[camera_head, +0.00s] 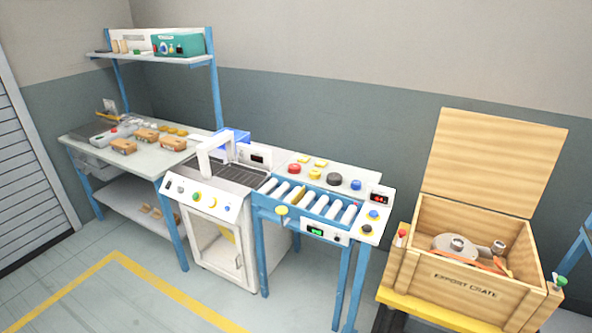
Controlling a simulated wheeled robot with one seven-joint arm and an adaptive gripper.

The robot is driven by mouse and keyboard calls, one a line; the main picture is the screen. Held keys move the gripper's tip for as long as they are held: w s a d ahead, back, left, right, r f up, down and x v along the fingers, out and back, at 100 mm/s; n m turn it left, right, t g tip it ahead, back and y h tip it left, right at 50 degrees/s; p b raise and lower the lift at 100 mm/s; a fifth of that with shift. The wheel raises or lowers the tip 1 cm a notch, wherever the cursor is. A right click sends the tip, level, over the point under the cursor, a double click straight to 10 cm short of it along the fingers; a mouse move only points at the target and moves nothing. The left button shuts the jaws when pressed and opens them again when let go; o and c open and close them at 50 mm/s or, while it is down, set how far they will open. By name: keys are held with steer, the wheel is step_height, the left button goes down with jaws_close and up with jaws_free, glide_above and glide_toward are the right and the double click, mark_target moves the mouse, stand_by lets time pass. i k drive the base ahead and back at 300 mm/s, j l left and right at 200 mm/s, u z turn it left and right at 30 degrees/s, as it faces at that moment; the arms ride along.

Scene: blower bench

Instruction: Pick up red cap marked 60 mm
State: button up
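A small red round cap (294,170) sits on the white shelf (345,196) behind the roller conveyor, at the left end of a row of round caps. Any marking on it is too small to read, so I cannot tell whether it says 60 mm. To its right in the row are a yellow cap (315,174), a dark cap (334,179) and a blue cap (356,185). My gripper is not in view.
The roller conveyor (311,202) stands in front of the caps, with a white machine (210,205) to its left. An open wooden crate (468,288) is at the right. A workbench (165,158) with brown boxes is at the left. The floor in front is clear.

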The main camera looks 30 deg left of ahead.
mark_target(294, 168)
steer(key=i+j+u, duration=0.45)
steer(key=i+j, duration=0.85)
steer(key=j, duration=0.45)
steer(key=i+j+u, duration=0.4)
steer(key=i+j, duration=0.95)
steer(key=i, duration=0.15)
